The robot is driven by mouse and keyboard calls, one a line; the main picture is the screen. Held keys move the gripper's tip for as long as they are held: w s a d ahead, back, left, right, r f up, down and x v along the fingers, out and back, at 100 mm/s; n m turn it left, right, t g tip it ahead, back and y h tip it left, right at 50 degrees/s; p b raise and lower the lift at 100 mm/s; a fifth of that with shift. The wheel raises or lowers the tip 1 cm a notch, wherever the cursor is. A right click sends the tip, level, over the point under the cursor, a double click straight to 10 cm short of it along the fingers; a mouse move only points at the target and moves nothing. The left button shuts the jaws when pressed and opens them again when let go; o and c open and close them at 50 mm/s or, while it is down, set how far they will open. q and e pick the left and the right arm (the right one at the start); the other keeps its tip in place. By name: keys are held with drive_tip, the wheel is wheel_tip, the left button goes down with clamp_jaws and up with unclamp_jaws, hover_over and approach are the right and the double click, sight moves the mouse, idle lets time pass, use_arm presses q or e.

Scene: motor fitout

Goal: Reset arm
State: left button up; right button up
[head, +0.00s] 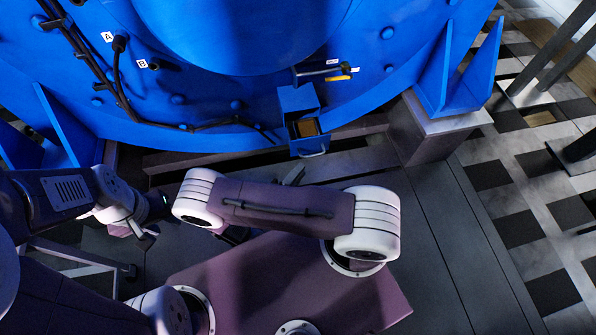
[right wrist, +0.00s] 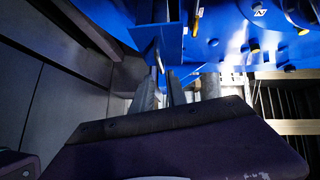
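My left gripper (head: 152,222) is at the left of the head view, below the big blue motor housing (head: 210,95). Its fingers are small and dark there, and I cannot tell how far apart they are. My right arm's purple link with white joints lies across the middle of the head view and mostly hides the right gripper (head: 292,176). In the right wrist view the right gripper's grey fingers (right wrist: 178,92) stand apart, pointing towards blue metalwork. I see nothing held between them.
A small blue box (head: 300,105) with an open drawer (head: 308,132) sticks out from the housing. A yellow-marked tool (head: 338,74) sits above it. Black cables (head: 119,68) hang near labels A and B. Grey supports (head: 430,130) flank the housing. Checkered floor on the right is open.

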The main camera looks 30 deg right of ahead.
idle(0.4)
drive_tip(key=w+d+r+m+g, duration=0.4)
drive_tip(key=d+r+m+g, duration=0.1)
drive_tip(key=r+m, duration=0.25)
drive_tip(key=s+d+r+m+g+y, duration=0.4)
drive_tip(key=s+d+r+m+g, duration=0.25)
drive_tip(key=m, duration=0.55)
drive_tip(key=s+a+m+t+y, duration=0.3)
drive_tip(key=a+m+y, duration=0.85)
drive_tip(key=m, duration=1.25)
wheel_tip(320, 180, up, 33)
drive_tip(key=w+a+t+h+p, duration=0.1)
drive_tip(key=p, duration=3.1)
drive_tip(key=shift+f+p, duration=0.15)
drive_tip(key=shift+p, duration=0.25)
